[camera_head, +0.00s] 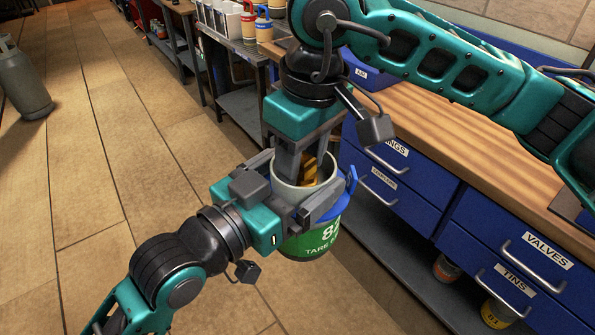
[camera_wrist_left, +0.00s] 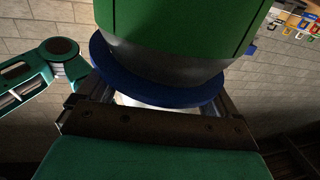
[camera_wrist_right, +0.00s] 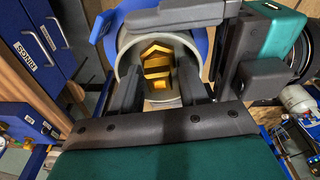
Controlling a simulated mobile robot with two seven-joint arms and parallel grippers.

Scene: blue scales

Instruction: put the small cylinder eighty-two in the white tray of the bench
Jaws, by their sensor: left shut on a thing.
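The small cylinder (camera_head: 312,245) has a green label with an 8, a partly hidden second digit and "TARE", a pale open collar and a blue ring with handles. It is held off the floor, roughly upright. My left gripper (camera_head: 305,208) is shut on it from the side near the blue ring. In the left wrist view, its green body (camera_wrist_left: 185,25) and blue ring fill the top. My right gripper (camera_head: 308,160) points down into the collar. In the right wrist view its fingers (camera_wrist_right: 160,90) stand apart around a gold valve. I cannot make out a white tray.
A wooden-topped bench (camera_head: 470,135) with blue labelled drawers stands at the right. Under it are a yellow tin (camera_head: 498,312) and an orange-topped can (camera_head: 446,268). A grey tank (camera_head: 22,85) stands at the far left. The tiled floor (camera_head: 100,160) at left is mostly clear.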

